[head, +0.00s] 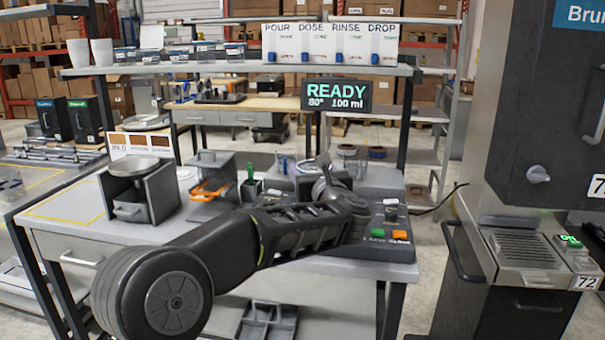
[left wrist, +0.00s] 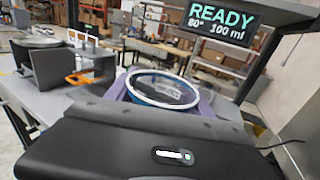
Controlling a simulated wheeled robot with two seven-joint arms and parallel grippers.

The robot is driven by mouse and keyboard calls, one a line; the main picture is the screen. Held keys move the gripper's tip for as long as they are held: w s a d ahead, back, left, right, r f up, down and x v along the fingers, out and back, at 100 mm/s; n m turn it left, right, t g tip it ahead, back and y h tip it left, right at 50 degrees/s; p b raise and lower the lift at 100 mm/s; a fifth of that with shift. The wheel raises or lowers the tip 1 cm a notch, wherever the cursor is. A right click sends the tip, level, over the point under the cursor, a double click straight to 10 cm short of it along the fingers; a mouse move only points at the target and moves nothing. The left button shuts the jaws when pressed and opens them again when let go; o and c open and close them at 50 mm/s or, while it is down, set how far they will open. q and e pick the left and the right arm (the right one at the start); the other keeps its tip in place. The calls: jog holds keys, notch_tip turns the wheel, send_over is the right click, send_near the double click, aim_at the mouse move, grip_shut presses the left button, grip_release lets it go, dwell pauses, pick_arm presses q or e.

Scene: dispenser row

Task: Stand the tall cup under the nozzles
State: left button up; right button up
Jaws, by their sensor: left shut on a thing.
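My left gripper (head: 325,172) is over the back of the counter, below the READY display (head: 337,96); my arm hides much of what is in front of it. In the left wrist view a round cup rim (left wrist: 163,88), white with a blue band, stands between the fingers, and the gripper is shut on it. I look into it from above; its height and base are hidden, so I cannot tell whether it touches a surface. I cannot make out the nozzles clearly. My right gripper is not in view.
A control panel (head: 392,236) with green and orange buttons lies right of my arm. A grey box with an orange handle (head: 210,190) and a scale-like unit (head: 140,190) stand left. Two white cups (head: 77,53) are on the upper shelf. A tall machine (head: 520,150) stands right.

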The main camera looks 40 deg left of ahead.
pick_arm(q)
jog(key=w+d+f+m+t+h, duration=0.35)
jog(key=d+f+h, duration=0.25)
jog(key=d+f, duration=0.5)
jog(key=w+d+f+m+t+h, duration=0.25)
jog(key=d+f+m+h, duration=0.25)
jog(key=d+f, duration=0.6)
jog(key=s+d+f+m+t+h, duration=0.1)
jog(key=s+d+f+m+h, duration=0.1)
jog(key=s+d+f, duration=0.3)
jog(key=d+f+h, duration=0.1)
jog(key=d+f, duration=0.2)
jog(key=shift+s+d+f, duration=0.35)
jog(key=shift+d, duration=0.1)
